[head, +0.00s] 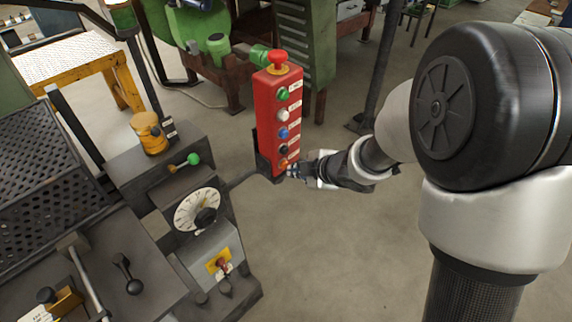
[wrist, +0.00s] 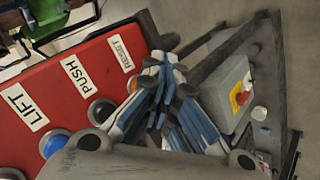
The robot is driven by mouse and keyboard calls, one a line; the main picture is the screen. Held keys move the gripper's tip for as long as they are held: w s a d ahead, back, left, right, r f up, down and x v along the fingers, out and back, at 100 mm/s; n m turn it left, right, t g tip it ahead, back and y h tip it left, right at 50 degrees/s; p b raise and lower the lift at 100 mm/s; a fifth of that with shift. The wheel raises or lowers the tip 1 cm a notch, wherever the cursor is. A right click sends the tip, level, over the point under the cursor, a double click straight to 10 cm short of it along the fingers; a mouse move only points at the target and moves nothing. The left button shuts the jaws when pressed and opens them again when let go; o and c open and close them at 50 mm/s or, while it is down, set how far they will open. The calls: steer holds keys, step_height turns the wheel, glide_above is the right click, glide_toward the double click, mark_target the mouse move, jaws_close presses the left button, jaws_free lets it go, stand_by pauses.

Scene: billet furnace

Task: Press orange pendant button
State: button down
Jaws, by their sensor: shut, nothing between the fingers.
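The red pendant box (head: 268,115) stands upright with a column of coloured buttons down its face. The orange button (head: 283,163) is the lowest one, near the box's bottom end. In the wrist view the orange button (wrist: 133,84) shows partly, beside the RESET label, close to my fingers. My gripper (head: 293,171) is shut and empty, with its tips at the lower end of the pendant, just by the orange button. The shut fingers also show in the wrist view (wrist: 160,68). I cannot tell whether the tips touch the button or the box.
Above it are a black button (head: 283,149), a blue button (head: 282,133), a white button (head: 282,115), a green button (head: 282,94) and a red mushroom button (head: 277,58). A grey control console with a dial (head: 197,210) stands left. The floor (head: 350,250) below is clear.

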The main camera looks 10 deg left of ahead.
steer(key=shift+w+a, duration=0.35)
steer(key=shift+a, duration=0.1)
stand_by(0.8)
steer(key=shift+s+d, duration=0.1)
steer(key=shift+d, duration=0.05)
steer(key=shift+s+d, duration=0.5)
steer(key=shift+d, duration=0.1)
steer(key=shift+s+d, duration=0.75)
steer(key=shift+d, duration=0.25)
steer(key=shift+s+d, duration=0.75)
steer(key=shift+d, duration=0.25)
